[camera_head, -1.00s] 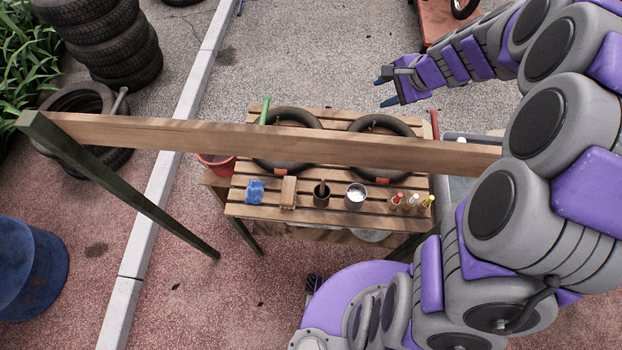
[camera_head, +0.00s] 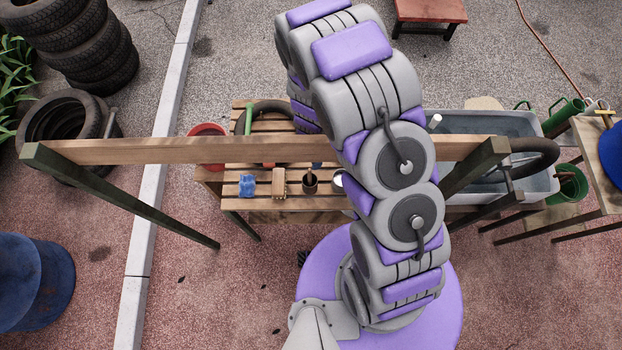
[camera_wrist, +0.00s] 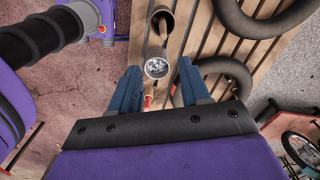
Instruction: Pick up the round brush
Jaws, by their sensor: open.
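What looks like the round brush, a brown handle (camera_head: 311,177), stands in a dark cup (camera_head: 311,188) on the slatted wooden table (camera_head: 262,202). In the wrist view the handle (camera_wrist: 163,27) rises from the cup at the top centre; its bristle end is hidden inside. My gripper (camera_wrist: 160,68) shows in the wrist view with its two blue fingers apart and nothing held. A metal tin with pale contents (camera_wrist: 157,68) shows between the fingertips, below them. The brush cup lies beyond the fingertips. In the head view my arm hides the gripper.
A long wooden beam (camera_head: 200,151) on green legs crosses in front of the table. A blue cloth (camera_head: 247,185) and wooden block (camera_head: 279,183) lie left of the cup. Black inner tubes (camera_wrist: 265,15) lie on the table. A grey basin (camera_head: 520,125) stands at right.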

